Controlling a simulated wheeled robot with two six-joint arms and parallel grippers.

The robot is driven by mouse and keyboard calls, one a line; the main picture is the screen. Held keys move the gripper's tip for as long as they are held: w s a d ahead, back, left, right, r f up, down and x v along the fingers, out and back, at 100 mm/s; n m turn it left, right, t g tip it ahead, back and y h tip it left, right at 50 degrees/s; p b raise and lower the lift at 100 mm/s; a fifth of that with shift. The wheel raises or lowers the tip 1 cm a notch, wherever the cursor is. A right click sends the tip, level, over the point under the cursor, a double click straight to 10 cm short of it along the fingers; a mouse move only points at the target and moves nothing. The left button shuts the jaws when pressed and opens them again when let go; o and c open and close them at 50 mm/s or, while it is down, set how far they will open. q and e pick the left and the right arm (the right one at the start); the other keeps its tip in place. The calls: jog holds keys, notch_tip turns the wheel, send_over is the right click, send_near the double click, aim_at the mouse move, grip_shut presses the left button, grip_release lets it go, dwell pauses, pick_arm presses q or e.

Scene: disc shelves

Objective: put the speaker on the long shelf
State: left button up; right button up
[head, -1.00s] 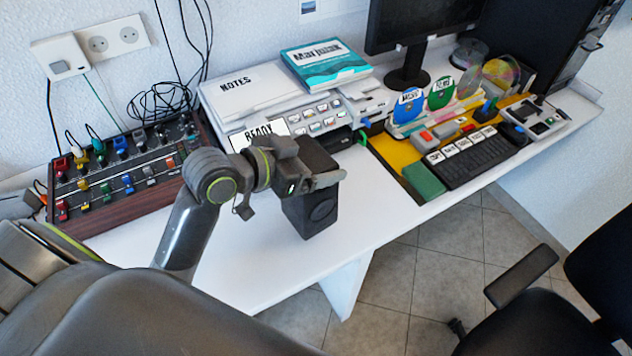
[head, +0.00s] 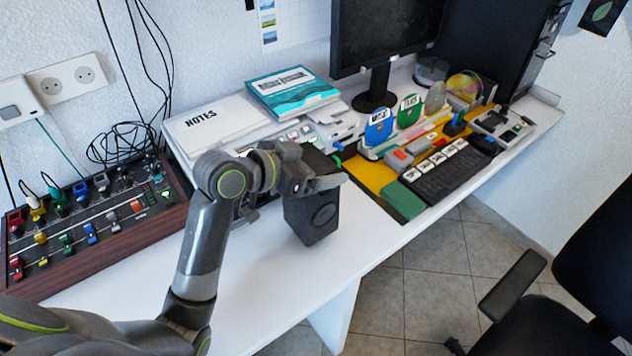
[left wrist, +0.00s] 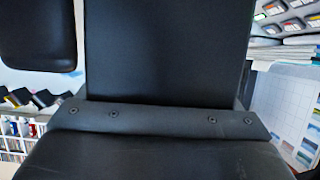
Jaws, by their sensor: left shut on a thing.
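The speaker (head: 312,217) is a small black box with a round cone on its front. My left gripper (head: 325,184) is shut on its upper part, in the middle of the head view. The speaker is over the white desk near its front edge; I cannot tell whether its base touches the desk. In the left wrist view a large dark surface, likely the speaker (left wrist: 168,50), fills the middle. My right gripper is not in view. I cannot make out a long shelf in the head view.
A mixer panel (head: 95,220) stands at the left of the white desk (head: 240,290). Notes boxes (head: 215,125) and a teal book (head: 292,88) lie behind the gripper. A keyboard (head: 450,172), monitor (head: 385,35) and disc holders are to the right. A black chair (head: 590,260) stands in front.

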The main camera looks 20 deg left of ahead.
pick_arm(q)
jog(key=shift+f, duration=1.85)
jog(key=shift+f+b, duration=0.15)
jog(key=shift+b, duration=0.15)
jog(key=o, duration=1.7)
